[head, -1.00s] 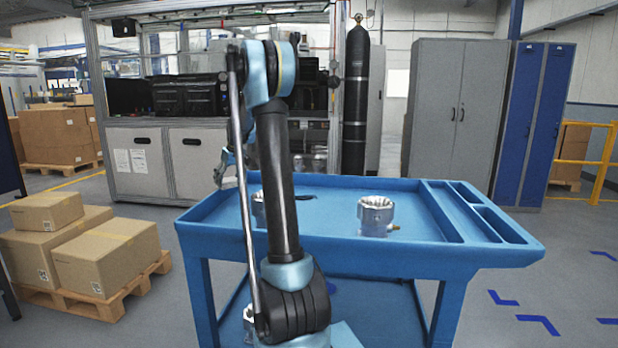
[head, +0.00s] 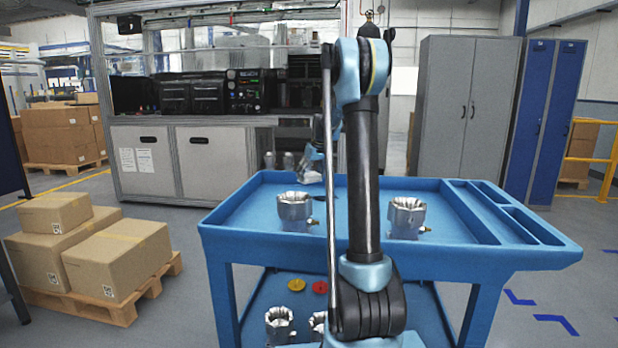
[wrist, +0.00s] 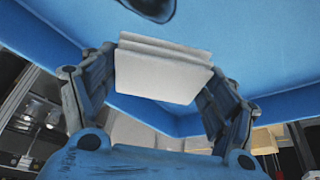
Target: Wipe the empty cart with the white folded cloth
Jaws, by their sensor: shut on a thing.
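A white folded cloth (wrist: 163,72) is held between the two fingers of my gripper (wrist: 160,85) in the wrist view. Blue tray surface and raised edges lie around it there. In the head view my gripper (head: 318,160) is over the far part of the top tray of a blue cart (head: 245,235), partly hidden by my arm. Contact between cloth and tray cannot be told. Two silver machined housings, one left (head: 294,211) and one right (head: 406,217) of my arm, stand on this tray. A dark oval patch (wrist: 150,8) shows on the blue surface in the wrist view.
The cart's lower shelf holds silver housings (head: 280,325), a yellow disc (head: 297,285) and a red disc (head: 319,287). Boxes on a pallet (head: 110,300) stand left. A grey cabinet (head: 460,110) and blue lockers (head: 545,120) stand behind right. The tray's left part is clear.

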